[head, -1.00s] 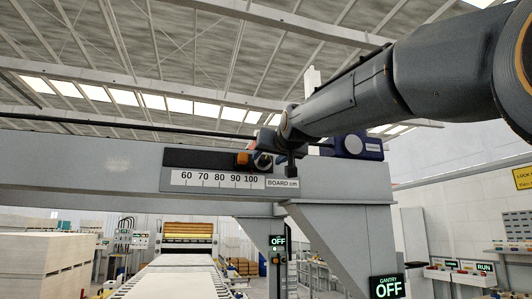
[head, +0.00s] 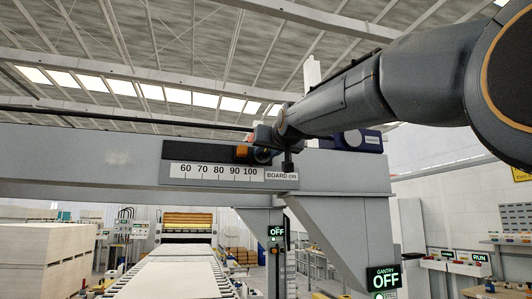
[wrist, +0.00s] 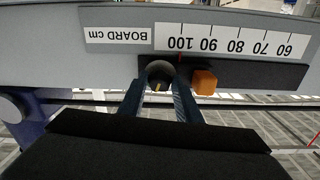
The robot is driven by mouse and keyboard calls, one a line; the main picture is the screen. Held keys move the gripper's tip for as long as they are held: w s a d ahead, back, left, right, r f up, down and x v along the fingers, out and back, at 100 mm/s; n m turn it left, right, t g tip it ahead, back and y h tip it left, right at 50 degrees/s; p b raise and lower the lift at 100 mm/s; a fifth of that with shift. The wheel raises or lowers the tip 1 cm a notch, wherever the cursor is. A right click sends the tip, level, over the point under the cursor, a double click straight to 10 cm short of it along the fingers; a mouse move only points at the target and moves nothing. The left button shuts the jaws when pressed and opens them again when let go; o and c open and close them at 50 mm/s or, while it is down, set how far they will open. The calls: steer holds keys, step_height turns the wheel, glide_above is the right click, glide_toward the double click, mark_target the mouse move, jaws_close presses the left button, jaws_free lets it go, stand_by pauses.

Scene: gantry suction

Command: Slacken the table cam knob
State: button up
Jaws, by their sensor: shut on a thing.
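An orange block (wrist: 204,81) sits on the black rail (wrist: 255,77) right beside the knob. A white scale (head: 215,174) and a "BOARD cm" label lie below the rail on the grey beam (head: 90,160). A blue unit (head: 358,141) is to the right. The gantry sign (head: 384,279) reads OFF.

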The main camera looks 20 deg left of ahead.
steer(key=shift+n+b, duration=0.3)
steer(key=n+b, duration=0.1)
steer(key=n, duration=0.1)
steer(key=shift+n+b, duration=0.35)
steer(key=shift+n, duration=0.05)
steer(key=shift+n+b, duration=0.55)
steer(key=shift+n, duration=0.95)
steer(key=o, duration=1.1)
steer(key=shift+c, duration=0.2)
steer(key=shift+s+d, duration=0.1)
steer(key=b+v, duration=0.4)
steer(key=v, duration=0.3)
steer(key=shift+s+d, duration=0.2)
steer(key=shift+s, duration=0.05)
